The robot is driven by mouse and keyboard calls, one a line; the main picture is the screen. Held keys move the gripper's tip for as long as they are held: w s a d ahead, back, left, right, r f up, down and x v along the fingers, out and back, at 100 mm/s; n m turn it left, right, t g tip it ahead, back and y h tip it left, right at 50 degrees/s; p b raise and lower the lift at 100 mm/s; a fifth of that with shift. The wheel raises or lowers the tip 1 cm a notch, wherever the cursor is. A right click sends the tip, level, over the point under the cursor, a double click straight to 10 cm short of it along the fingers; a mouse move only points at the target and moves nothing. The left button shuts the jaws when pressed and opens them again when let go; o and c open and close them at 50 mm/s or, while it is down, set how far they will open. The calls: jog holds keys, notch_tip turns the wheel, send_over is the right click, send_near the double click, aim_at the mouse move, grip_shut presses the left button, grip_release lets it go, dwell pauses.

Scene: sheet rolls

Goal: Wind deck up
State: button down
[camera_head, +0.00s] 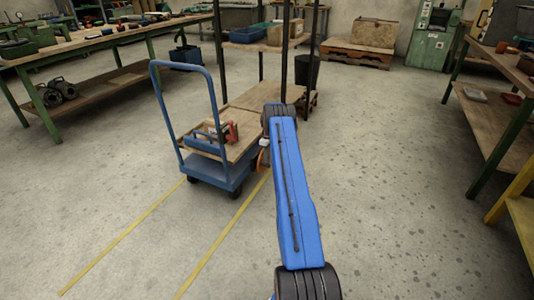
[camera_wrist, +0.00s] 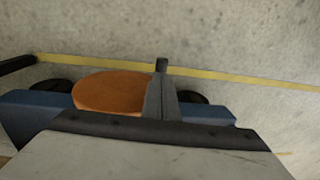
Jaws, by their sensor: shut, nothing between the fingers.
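A blue trolley (camera_head: 212,172) with a wooden deck (camera_head: 240,146) stands left of my arm in the head view. A round orange disc, perhaps a handwheel, shows as a small orange edge (camera_head: 262,160) at its right side, partly behind my arm. In the wrist view the orange disc (camera_wrist: 115,92) lies in front of a blue frame part (camera_wrist: 40,108). My gripper (camera_wrist: 161,95) is shut and empty, at the disc's right edge in this view. I cannot tell whether it touches the disc. In the head view my arm hides most of the gripper.
A red tool (camera_head: 229,132) lies on the trolley deck, near its blue push handle (camera_head: 158,95). A rack with dark posts (camera_head: 285,50) stands just behind. Workbenches (camera_head: 100,45) line the left and right. Yellow floor lines (camera_head: 120,235) run past the trolley; the floor around is clear.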

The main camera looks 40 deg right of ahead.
jog(key=shift+a+f, duration=0.1)
jog(key=shift+f, duration=0.7)
jog(key=shift+s+a+f+t+h, duration=0.2)
jog(key=shift+a+f+h, duration=0.1)
jog(key=shift+f+h, duration=0.15)
jog(key=shift+s+a+f+t+h, duration=0.1)
jog(key=shift+a+f+t+h, duration=0.15)
jog(key=shift+h, duration=0.3)
jog(key=shift+s+a+f, duration=0.1)
jog(key=shift+a+f, duration=0.1)
jog(key=shift+f, duration=0.25)
jog(key=shift+a, duration=0.1)
notch_tip(320, 180, up, 14)
send_over(266, 166)
jog(key=a, duration=0.3)
jog(key=shift+s+d+f, duration=0.1)
jog(key=shift+s, duration=0.35)
